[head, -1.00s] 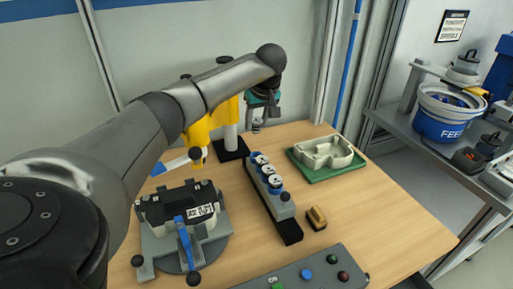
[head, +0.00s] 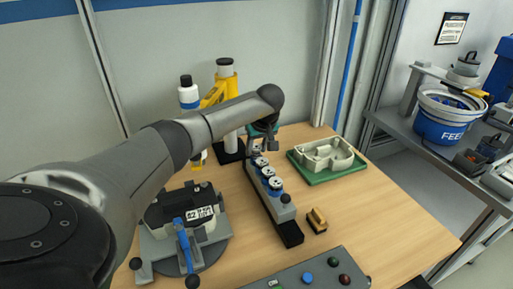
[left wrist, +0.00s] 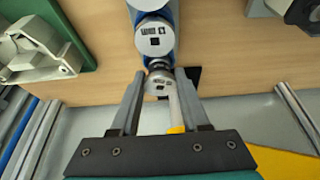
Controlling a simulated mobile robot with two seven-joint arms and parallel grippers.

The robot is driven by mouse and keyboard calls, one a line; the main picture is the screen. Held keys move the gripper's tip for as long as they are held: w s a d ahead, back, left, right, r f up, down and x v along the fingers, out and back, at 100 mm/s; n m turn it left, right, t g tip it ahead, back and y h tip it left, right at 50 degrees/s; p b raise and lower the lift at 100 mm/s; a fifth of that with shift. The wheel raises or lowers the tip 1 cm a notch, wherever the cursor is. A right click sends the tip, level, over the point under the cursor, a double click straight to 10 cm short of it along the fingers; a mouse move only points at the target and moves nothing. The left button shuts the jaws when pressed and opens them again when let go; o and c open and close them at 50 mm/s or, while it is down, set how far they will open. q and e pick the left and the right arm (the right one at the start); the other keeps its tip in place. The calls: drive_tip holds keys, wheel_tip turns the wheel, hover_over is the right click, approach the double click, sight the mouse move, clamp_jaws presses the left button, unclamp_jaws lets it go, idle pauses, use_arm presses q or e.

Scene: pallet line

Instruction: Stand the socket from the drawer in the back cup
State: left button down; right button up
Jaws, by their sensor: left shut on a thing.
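My left gripper (head: 260,146) is low over the back end of the cup rack (head: 290,232). In the left wrist view its fingers (left wrist: 160,90) are shut on a round silver socket (left wrist: 158,84) with a dark square hole in its top. The socket looks upright at the far end of the row. Whether it sits in the back cup or just above it I cannot tell; the gripper hides that cup. Several blue cups with silver-topped sockets (head: 268,172) stand in front of it, and the nearest one (left wrist: 153,38) is close to the held socket. My right gripper is not in view.
A cream casting on a green tray (head: 336,171) lies right of the rack. A tan-and-black block (head: 317,219) and a button panel (head: 312,276) are nearer. A grey clamp fixture (head: 186,238) is left, and a yellow stand (head: 222,88) rises behind.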

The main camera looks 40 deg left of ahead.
use_arm(q)
drive_tip(key=shift+s+f+b, duration=0.1)
drive_tip(key=shift+f+b, duration=0.2)
drive_tip(key=shift+f, duration=0.25)
drive_tip(key=shift+c, duration=2.2)
unclamp_jaws()
drive_tip(key=shift+d+f, duration=0.1)
drive_tip(key=shift+f, duration=0.05)
drive_tip(key=shift+o, duration=0.3)
drive_tip(key=shift+s, duration=0.1)
drive_tip(key=p+v, duration=0.2)
drive_tip(key=v, duration=1.1)
drive_tip(key=shift+w+r, duration=0.2)
drive_tip(key=shift+r, duration=0.1)
